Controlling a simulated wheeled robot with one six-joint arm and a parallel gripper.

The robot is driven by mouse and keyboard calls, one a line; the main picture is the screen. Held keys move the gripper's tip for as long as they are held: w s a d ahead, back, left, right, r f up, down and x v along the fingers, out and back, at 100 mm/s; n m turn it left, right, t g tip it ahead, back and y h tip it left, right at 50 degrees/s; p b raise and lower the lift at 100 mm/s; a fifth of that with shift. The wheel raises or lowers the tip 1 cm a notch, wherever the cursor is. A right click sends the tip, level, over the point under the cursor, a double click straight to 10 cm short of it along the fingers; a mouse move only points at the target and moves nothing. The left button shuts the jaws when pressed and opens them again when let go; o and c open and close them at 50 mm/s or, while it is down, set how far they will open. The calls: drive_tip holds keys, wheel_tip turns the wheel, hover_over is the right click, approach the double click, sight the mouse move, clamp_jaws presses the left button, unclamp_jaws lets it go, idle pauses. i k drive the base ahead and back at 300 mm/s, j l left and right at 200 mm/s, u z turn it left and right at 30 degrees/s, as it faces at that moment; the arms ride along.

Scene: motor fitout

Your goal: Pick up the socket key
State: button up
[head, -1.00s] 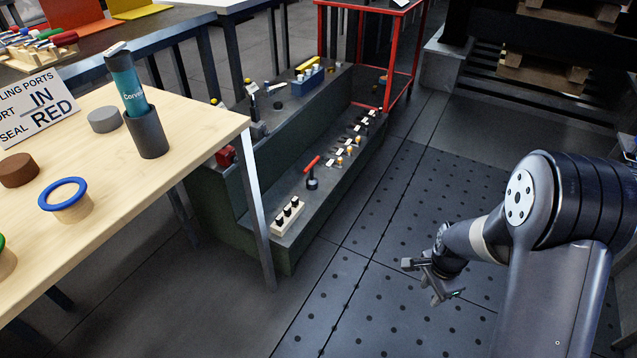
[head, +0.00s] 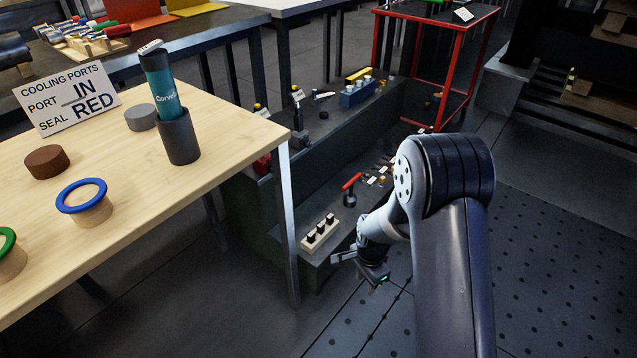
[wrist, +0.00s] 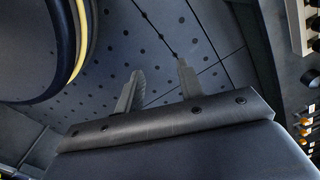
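A small tool with a red bar handle on a dark upright body (head: 350,190) stands on the lower step of the dark green stepped bench; it looks like the socket key, but it is too small to be sure. My gripper (head: 362,270) is in front of that bench, to the near side of the red-handled tool and apart from it. In the wrist view the two fingers of my gripper (wrist: 158,82) are spread with nothing between them, over the dotted floor.
A white block with black pegs (head: 319,233) sits on the lower step (head: 318,258), with several small labelled parts behind. The wooden table (head: 225,160) holds a teal bottle (head: 166,90) in a dark holder. A red-framed stand (head: 462,75) is behind. Open floor lies at right.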

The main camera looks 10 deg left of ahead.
sight(349, 200)
drive_tip(key=i+u, duration=0.1)
drive_tip(key=i, duration=0.45)
drive_tip(key=i+l+u, duration=0.15)
drive_tip(key=i, duration=0.45)
drive_tip(key=i+l+u, duration=0.1)
drive_tip(key=i, duration=0.45)
